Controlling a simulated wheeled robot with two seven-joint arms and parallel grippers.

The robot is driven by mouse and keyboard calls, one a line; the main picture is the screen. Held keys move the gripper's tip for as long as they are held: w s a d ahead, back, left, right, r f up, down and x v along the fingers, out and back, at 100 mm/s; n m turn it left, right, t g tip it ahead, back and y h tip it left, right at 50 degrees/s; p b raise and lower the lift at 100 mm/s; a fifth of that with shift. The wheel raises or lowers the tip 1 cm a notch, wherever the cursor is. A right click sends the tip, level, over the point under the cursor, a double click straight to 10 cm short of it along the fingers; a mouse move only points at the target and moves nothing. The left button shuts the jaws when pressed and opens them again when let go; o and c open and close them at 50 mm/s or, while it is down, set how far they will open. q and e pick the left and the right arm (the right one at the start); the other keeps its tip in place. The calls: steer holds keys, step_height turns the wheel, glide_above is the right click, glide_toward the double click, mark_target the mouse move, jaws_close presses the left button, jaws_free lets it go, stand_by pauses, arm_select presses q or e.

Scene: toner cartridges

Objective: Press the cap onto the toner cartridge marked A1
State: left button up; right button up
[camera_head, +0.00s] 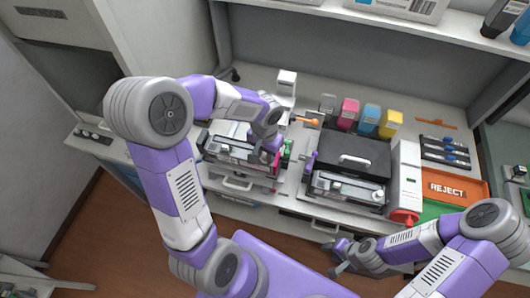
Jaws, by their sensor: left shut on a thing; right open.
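A long dark toner cartridge (228,151) with magenta parts lies in a holder on the left side of the bench. I cannot read an A1 mark on it. My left gripper (266,152) points down over the right end of this cartridge. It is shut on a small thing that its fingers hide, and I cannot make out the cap. A second long cartridge-like unit (345,190) lies in a holder before the black case. My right gripper (340,256) is open and empty, low in front of the bench.
A black case (350,152) stands mid-bench. Grey, magenta (348,113), blue and yellow (390,123) bottles stand behind it. An orange REJECT tray (455,188), a tray of dark tools (445,151) and a white unit with a red knob (404,216) are at right.

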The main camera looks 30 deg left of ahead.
arm_select(q)
steer(key=shift+f, duration=0.15)
stand_by(0.4)
steer(key=o, duration=1.3)
steer(key=shift+r+p, duration=2.55)
steer(key=shift+r, duration=1)
steer(key=shift+c, duration=0.2)
